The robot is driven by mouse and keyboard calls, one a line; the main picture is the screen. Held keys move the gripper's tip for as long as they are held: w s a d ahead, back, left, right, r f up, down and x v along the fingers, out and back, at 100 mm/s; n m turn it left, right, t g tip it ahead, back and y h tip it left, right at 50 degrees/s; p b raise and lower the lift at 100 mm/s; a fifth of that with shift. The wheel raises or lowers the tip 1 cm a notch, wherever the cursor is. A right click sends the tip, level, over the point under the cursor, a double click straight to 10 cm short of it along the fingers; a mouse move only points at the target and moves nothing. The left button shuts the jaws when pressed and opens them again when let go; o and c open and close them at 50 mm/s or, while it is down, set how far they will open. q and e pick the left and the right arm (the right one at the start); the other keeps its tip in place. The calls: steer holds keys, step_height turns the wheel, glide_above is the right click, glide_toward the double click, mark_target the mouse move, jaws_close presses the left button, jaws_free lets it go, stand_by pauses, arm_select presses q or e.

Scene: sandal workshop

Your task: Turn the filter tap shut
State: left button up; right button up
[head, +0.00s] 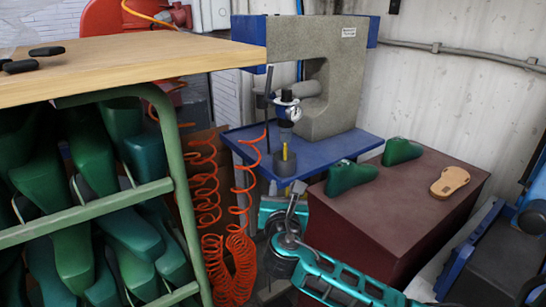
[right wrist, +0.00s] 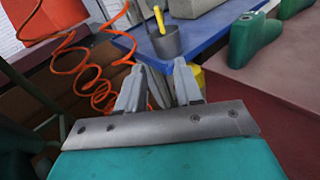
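A grey cup-shaped part (head: 285,164) with an upright yellow lever (head: 285,151) stands at the front of the blue machine table. The cup (right wrist: 168,43) and lever (right wrist: 159,21) also show at the top of the right wrist view. I cannot tell for sure whether this lever is the filter tap. My right gripper (head: 297,190) is just below and in front of the cup, apart from it. In the right wrist view its grey fingers (right wrist: 160,70) stand apart with nothing clearly held between them. My left gripper is not in view.
Orange coiled hoses (head: 207,190) hang left of my right gripper. A maroon cabinet (head: 400,205) with green shoe lasts (head: 350,177) and a tan sole (head: 450,181) stands to the right. A wooden table (head: 150,62) and a rack frame (head: 180,180) fill the left.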

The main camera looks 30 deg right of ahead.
mark_target(285, 152)
steer(key=shift+n+h, duration=0.4)
steer(key=x, duration=0.4)
steer(key=r+b+x, duration=0.1)
steer(key=x, duration=0.4)
steer(key=r+x, duration=0.1)
steer(key=x, duration=0.3)
steer(key=shift+w+d+r, duration=0.15)
steer(key=shift+w+d, duration=0.05)
steer(key=shift+w, duration=0.05)
jaws_close()
